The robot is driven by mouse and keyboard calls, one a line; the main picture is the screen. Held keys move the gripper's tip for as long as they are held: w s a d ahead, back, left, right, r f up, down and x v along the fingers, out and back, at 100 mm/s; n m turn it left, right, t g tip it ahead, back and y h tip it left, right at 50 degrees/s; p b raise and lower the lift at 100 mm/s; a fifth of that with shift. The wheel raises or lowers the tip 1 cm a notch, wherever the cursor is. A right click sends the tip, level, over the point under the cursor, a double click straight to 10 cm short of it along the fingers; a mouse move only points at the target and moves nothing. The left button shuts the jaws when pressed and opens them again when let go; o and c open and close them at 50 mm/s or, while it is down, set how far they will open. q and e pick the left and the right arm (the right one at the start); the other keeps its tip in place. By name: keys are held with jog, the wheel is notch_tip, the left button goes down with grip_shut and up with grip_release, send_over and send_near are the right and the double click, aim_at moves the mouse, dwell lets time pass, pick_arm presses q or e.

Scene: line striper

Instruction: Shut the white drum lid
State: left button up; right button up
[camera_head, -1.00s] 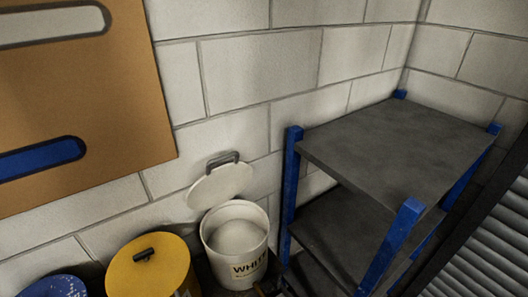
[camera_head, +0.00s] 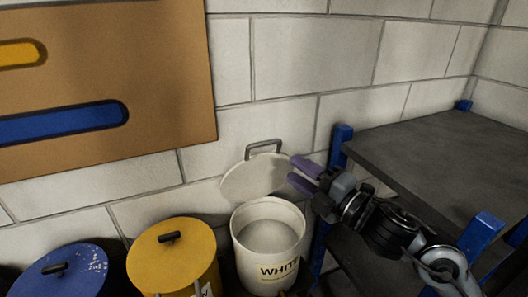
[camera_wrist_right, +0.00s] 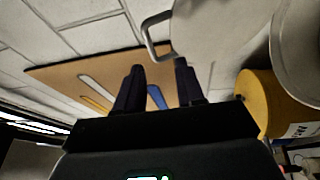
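The white drum (camera_head: 268,245) stands against the wall, marked "WHITE", with pale contents visible inside. Its lid (camera_head: 250,180) stands raised at the back of the rim, leaning toward the wall, with a grey handle (camera_head: 264,146) at its top. My right gripper (camera_head: 297,172) is open and empty, just right of the lid and above the drum's right rim. In the right wrist view the two fingers (camera_wrist_right: 160,88) are apart, with the lid (camera_wrist_right: 205,32) and its handle (camera_wrist_right: 153,38) just beyond them. My left gripper is not in view.
A yellow drum (camera_head: 172,262) and a blue drum (camera_head: 62,275), both lidded, stand to the left. A dark shelf with blue posts (camera_head: 440,150) stands close on the right, beside my right arm. A brown board (camera_head: 100,85) hangs on the block wall.

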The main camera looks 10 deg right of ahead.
aim_at(264, 144)
jog(key=shift+n+y, duration=0.3)
jog(key=shift+n, duration=0.3)
jog(key=p+x, duration=0.1)
jog(key=x, duration=0.2)
jog(key=r+p+x, duration=0.1)
jog(key=x, duration=0.2)
jog(key=p+x, duration=0.1)
jog(key=x, duration=0.2)
jog(key=shift+w+a+r, duration=0.15)
jog(key=shift+r, duration=0.15)
jog(key=shift+w+a, duration=0.45)
jog(key=shift+w, duration=0.1)
jog(key=shift+c, duration=0.8)
grip_shut()
jog(key=shift+f, duration=0.1)
